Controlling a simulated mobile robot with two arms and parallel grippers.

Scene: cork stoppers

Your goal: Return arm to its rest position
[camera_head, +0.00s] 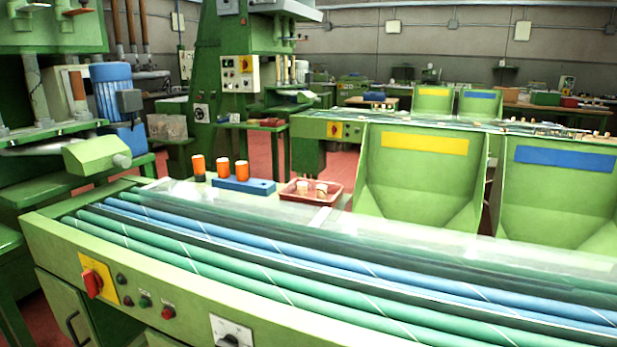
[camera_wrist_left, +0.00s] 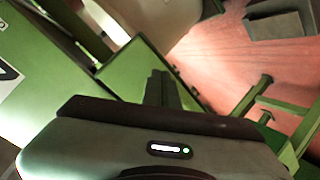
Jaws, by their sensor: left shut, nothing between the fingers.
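Neither of my arms shows in the head view. In the left wrist view, my left gripper (camera_wrist_left: 160,82) shows as dark fingers close together, shut with nothing between them. It points over a green machine part and the reddish floor, away from the corks. Two pale cork stoppers (camera_head: 302,187) (camera_head: 321,190) are in a small red tray (camera_head: 291,197) at the back edge of the sorting table. My right gripper is not seen.
A green table (camera_head: 150,262) with green and blue rollers (camera_head: 300,265) spans the front. Several orange cylinders (camera_head: 222,168) and a blue block (camera_head: 262,187) are at its back left. Two green bins (camera_head: 415,190) (camera_head: 560,190) with yellow and blue labels stand behind. Green machines crowd the left.

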